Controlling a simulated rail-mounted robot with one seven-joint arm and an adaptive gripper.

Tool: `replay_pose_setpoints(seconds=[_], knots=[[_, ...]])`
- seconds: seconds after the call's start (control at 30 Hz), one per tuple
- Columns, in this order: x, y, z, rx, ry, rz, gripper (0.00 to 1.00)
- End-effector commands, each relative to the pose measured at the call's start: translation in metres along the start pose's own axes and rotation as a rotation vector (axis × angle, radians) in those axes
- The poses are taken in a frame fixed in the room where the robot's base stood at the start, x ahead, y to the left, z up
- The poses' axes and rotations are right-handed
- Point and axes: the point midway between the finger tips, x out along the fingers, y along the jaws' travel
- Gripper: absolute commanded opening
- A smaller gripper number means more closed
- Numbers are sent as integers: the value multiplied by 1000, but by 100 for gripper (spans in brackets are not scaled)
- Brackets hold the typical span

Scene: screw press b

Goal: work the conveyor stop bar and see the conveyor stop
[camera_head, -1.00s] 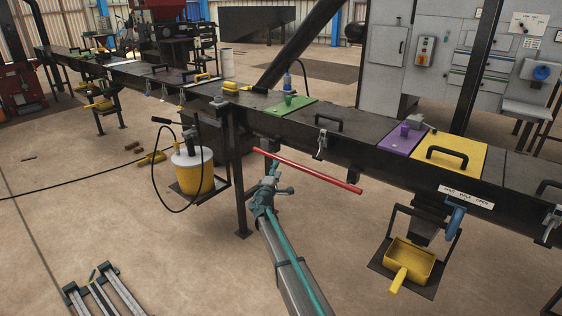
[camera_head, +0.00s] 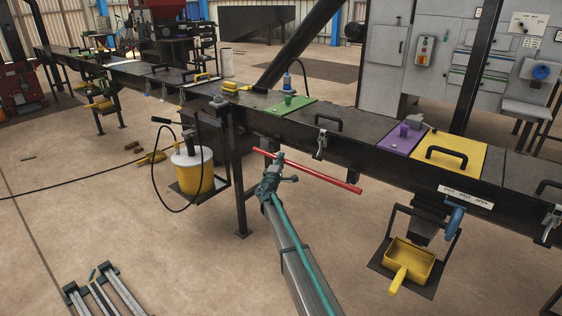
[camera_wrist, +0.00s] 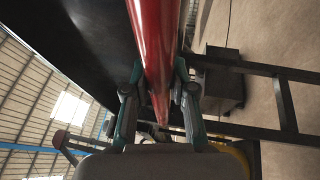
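The red stop bar (camera_head: 325,180) slants along the front of the conveyor (camera_head: 340,148) in the head view. My gripper (camera_head: 279,160) is at the bar's left part, coming from below. In the wrist view, the red bar (camera_wrist: 157,50) runs down the middle between the two fingers of my gripper (camera_wrist: 160,78). One finger stands on each side of the bar, close to it. The fingers look open around the bar; whether they touch it is hard to see. The bar hides part of the space between them.
A yellow scoop (camera_head: 408,262) lies on a tray at the lower right, below a blue handle (camera_head: 455,218). A grey electrical cabinet (camera_head: 390,50) stands behind.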

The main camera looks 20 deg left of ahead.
Motion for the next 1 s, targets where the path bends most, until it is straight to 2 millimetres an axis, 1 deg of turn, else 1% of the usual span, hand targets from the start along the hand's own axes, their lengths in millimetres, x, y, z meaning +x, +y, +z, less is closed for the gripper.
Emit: replay_pose_setpoints(seconds=[0.03, 0.07, 0.1, 0.37, 0.47, 0.6, 0.7, 0.97, 1.0], knots=[[0, 0, 0, 0, 0, 0, 7], [0, 0, 0, 0, 0, 0, 2], [0, 0, 0, 0, 0, 0, 0], [0, 0, 0, 0, 0, 0, 0], [-6, -1, -2, 1, 0, 0, 0], [-23, 1, -8, 1, 1, 1, 0], [-32, 4, -12, 1, 1, 1, 0], [-33, 7, -13, 0, 0, 0, 0], [-33, 7, -13, 0, 0, 0, 26]])
